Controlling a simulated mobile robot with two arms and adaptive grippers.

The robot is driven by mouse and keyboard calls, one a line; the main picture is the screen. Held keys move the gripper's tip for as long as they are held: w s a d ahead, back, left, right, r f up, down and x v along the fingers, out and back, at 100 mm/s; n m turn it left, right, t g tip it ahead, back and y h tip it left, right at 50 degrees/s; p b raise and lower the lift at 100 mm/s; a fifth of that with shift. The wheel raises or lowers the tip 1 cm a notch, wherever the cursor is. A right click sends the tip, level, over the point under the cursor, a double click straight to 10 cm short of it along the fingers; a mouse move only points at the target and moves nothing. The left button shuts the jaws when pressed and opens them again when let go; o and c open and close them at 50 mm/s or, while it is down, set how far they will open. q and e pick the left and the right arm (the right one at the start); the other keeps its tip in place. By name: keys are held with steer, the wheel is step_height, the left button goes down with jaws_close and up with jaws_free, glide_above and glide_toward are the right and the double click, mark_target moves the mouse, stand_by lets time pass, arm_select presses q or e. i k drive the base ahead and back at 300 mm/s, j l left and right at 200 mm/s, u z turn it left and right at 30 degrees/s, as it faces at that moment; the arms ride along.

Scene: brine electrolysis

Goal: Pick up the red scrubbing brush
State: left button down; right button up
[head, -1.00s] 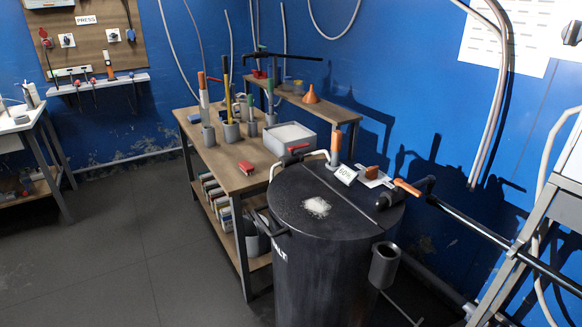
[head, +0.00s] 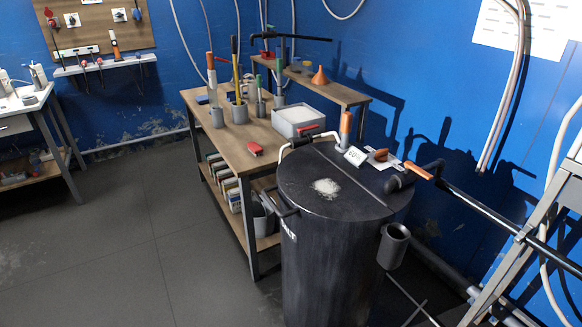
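A small red block-like thing, which looks like the red scrubbing brush (head: 255,149), lies on the wooden workbench (head: 228,156) near its front edge, left of the black tank. It is too small for me to make out bristles. Nothing covers it. Neither of my grippers shows in the head view.
A large black tank (head: 335,252) with white powder (head: 326,187) on its lid stands right of the bench. A grey bin (head: 299,122) and several grey cups with tools, one a grey cup (head: 239,113), stand behind the brush. The floor (head: 125,230) left of the bench is clear.

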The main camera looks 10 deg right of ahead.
mark_target(253, 147)
steer(key=z, duration=0.2)
steer(key=i+j+z, duration=0.4)
steer(key=j, duration=0.15)
steer(key=j+z, duration=0.2)
steer(key=i+j+z, duration=0.15)
steer(key=j, duration=0.3)
